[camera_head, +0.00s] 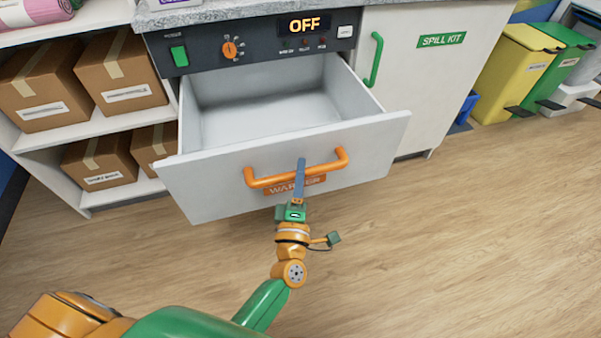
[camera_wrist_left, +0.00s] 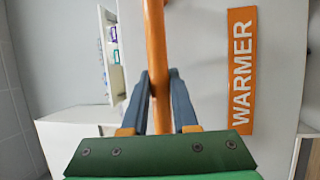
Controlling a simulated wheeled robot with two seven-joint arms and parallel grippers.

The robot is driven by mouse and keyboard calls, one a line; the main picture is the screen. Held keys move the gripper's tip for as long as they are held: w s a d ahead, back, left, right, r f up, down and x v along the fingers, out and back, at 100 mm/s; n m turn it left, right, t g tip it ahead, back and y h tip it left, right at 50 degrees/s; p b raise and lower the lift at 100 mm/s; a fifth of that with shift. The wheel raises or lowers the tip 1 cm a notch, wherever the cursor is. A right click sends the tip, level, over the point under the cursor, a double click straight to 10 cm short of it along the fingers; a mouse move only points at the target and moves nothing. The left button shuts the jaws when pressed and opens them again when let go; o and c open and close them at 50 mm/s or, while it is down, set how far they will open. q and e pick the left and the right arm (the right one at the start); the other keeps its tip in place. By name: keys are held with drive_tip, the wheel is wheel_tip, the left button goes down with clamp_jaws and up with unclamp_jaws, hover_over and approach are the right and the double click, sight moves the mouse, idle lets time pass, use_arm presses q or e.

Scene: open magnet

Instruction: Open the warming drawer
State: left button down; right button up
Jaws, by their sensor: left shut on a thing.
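The warming drawer (camera_head: 210,185) is pulled well out of its cabinet, and its empty white inside shows in the head view. Its front carries an orange bar handle (camera_head: 262,182) above an orange label reading WARMER (camera_wrist_left: 240,70). My left gripper (camera_head: 300,165) is shut on the handle. In the left wrist view, the blue-grey fingers of my left gripper (camera_wrist_left: 160,80) stand on both sides of the orange handle bar (camera_wrist_left: 154,40). My right gripper is not in view.
A control panel (camera_head: 258,42) above the drawer shows OFF. A white cupboard (camera_head: 420,90) with a green handle stands to the right. Shelves with cardboard boxes (camera_head: 120,70) stand to the left. Bins (camera_head: 515,75) stand far right. The wood floor (camera_head: 450,240) at front right is clear.

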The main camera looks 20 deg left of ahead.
use_arm(q)
drive_tip(key=c, duration=0.7)
unclamp_jaws()
drive_tip(key=shift+c, duration=0.2)
drive_tip(key=shift+o, duration=0.3)
drive_tip(key=v, duration=0.7)
